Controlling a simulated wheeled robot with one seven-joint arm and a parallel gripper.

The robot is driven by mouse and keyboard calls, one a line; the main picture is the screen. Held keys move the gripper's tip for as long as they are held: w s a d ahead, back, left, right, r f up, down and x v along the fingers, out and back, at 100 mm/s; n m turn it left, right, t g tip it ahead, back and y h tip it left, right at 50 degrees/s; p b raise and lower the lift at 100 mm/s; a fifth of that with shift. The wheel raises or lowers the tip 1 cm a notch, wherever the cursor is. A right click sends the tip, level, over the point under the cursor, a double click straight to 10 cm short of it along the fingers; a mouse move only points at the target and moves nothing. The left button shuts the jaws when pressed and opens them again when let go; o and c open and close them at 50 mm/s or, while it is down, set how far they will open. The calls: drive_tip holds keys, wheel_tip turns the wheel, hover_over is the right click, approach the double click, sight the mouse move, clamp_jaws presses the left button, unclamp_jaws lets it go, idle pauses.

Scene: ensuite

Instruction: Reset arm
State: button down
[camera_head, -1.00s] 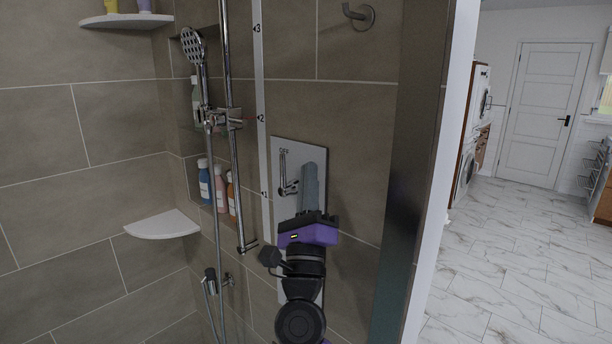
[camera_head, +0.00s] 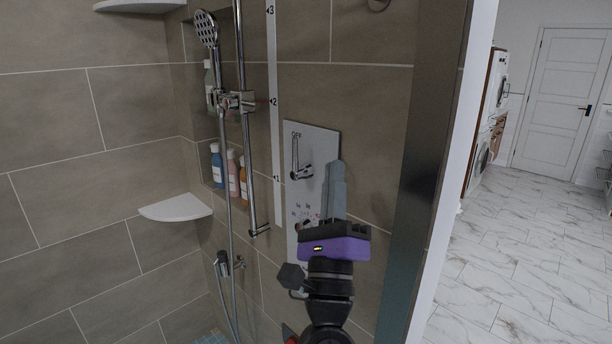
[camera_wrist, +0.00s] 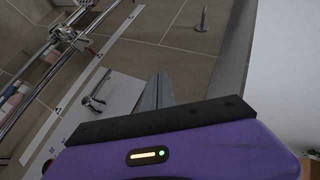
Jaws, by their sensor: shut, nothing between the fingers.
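My gripper (camera_head: 334,190) is in front of the shower wall in the head view, with its grey fingers together and pointing up. Nothing is held between them. Its purple body and my arm show below. A white control panel (camera_head: 312,143) with a chrome lever (camera_head: 297,160) and the word OFF is on the tiled wall behind and left of the fingers. The gripper hides part of the panel's right side. In the wrist view the fingers (camera_wrist: 158,92) stand to the right of the panel (camera_wrist: 112,98) and its lever (camera_wrist: 92,101). I cannot tell the distance to the wall.
A chrome shower rail (camera_head: 243,120) with a hand shower (camera_head: 207,30) stands left of the panel. Bottles (camera_head: 231,172) fill a niche and a corner shelf (camera_head: 177,208) juts out. A wall edge (camera_head: 455,150) is on the right, with open marble floor (camera_head: 530,260) beyond.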

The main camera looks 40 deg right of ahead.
drive_tip(key=s+a+f+n+t+y, duration=0.2)
drive_tip(key=s+a+f+n+y, duration=0.15)
drive_tip(key=f+n+y, duration=0.45)
drive_tip(key=s+a+f+n+t+y, duration=0.1)
drive_tip(key=s+a+f+n+y, duration=0.3)
drive_tip(key=n, duration=0.8)
drive_tip(key=s+a+f+n+t+y, duration=0.2)
drive_tip(key=a+f+n+y, duration=0.35)
drive_tip(key=n, duration=0.45)
drive_tip(key=s+a+f+n+g+y, duration=0.1)
drive_tip(key=s+a+f+n+g, duration=0.1)
drive_tip(key=s+f, duration=0.5)
drive_tip(key=s+a+f+n+g+y, duration=0.1)
drive_tip(key=s+f+g, duration=0.4)
drive_tip(key=s, duration=0.8)
wheel_tip(320, 180, down, 2)
drive_tip(key=a+n, duration=0.1)
drive_tip(key=n, duration=0.1)
drive_tip(key=shift+f+n+g+y, duration=0.25)
drive_tip(key=shift+n+g+y, duration=0.1)
drive_tip(key=shift+n+g, duration=0.05)
